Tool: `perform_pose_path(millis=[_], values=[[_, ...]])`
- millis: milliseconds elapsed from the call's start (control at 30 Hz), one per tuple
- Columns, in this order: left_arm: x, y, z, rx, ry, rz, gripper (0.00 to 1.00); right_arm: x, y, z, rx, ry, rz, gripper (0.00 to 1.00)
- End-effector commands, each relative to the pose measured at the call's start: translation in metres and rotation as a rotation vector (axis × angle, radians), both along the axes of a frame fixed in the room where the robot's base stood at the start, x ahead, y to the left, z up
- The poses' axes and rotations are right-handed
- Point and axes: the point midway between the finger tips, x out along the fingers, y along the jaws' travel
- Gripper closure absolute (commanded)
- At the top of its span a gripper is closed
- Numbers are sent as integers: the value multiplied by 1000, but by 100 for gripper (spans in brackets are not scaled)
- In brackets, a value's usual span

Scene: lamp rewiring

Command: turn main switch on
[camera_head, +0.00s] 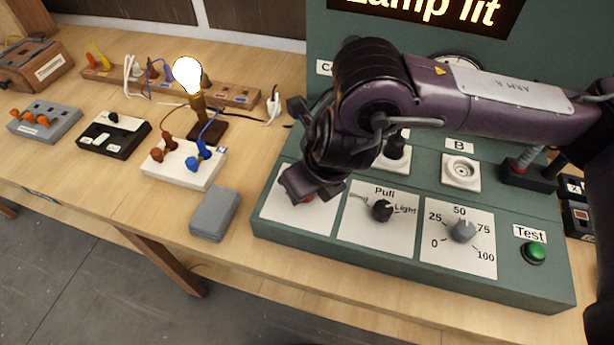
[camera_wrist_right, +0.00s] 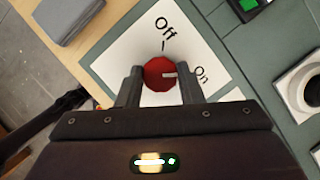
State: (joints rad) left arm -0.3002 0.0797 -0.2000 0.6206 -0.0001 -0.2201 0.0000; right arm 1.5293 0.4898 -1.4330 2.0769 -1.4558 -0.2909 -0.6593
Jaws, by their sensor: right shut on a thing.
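The main switch is a red round knob (camera_wrist_right: 160,73) on a white plate (camera_wrist_right: 118,58) marked Off and On. In the right wrist view, the white mark on the knob points to the right, towards the On label. My right gripper (camera_wrist_right: 160,88) is shut on the knob, one finger on each side. In the head view only a bit of the red knob (camera_head: 309,198) shows below my right gripper (camera_head: 302,188). My left gripper is not in view.
The bulb (camera_head: 187,75) glows and the sign (camera_head: 440,10) reads "Lamp lit". The panel (camera_head: 400,262) also bears a Pull knob (camera_head: 381,210), a dial (camera_head: 462,231) and a green Test button (camera_head: 534,252). A grey box (camera_head: 215,214) lies left of the panel.

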Motion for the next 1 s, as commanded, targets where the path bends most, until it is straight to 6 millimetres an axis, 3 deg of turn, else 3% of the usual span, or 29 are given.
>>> perform_pose_path(millis=[367, 900, 933, 1000], values=[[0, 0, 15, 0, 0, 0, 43, 0, 1, 3, 3, -3, -160, 89], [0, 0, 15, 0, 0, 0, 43, 1, 1, 1, 3, -3, -187, 89], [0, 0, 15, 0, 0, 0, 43, 1, 1, 1, 3, -3, -187, 65], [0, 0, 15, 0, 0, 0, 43, 1, 1, 1, 3, -3, -186, 56]])
